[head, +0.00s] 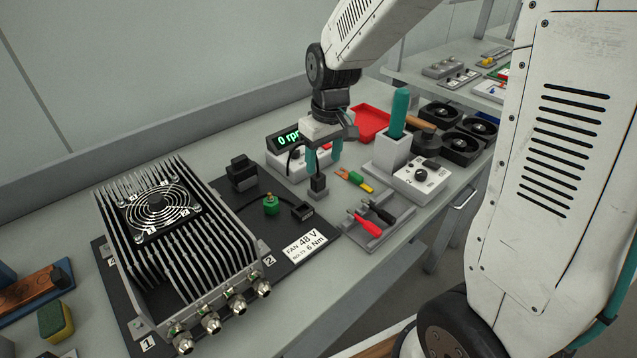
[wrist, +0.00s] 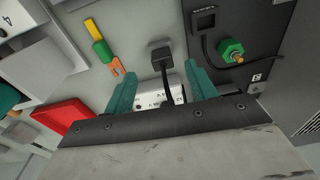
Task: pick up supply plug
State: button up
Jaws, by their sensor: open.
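The supply plug, taken as the black plug (head: 318,184) with a black cable, stands upright on a small grey base on the bench, right of the black mounting plate. In the wrist view the plug (wrist: 160,54) shows between the two teal fingers, just beyond their tips, its cable running back toward the palm. My gripper (head: 324,166) is open and points down right above the plug, one finger on each side. In the wrist view my gripper (wrist: 160,74) has a clear gap on both sides of the cable. I cannot tell whether a finger touches the plug.
The meter box (head: 284,140) reading 0 rpm stands close behind my gripper. A green knob (head: 271,204) and a black socket (head: 302,211) sit on the plate to the left. An orange-green-yellow tool (head: 354,180), red and black probes (head: 368,226) and a grey holder (head: 391,150) lie to the right.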

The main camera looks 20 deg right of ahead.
aim_at(318, 176)
jog(key=shift+w+r+t, duration=0.1)
jog(key=shift+w+t, duration=0.2)
jog(key=f, duration=0.5)
jog(key=w+f, duration=0.1)
jog(key=f, duration=0.1)
jog(key=shift+a+f, duration=0.25)
jog(key=shift+a, duration=0.15)
jog(key=c, duration=1)
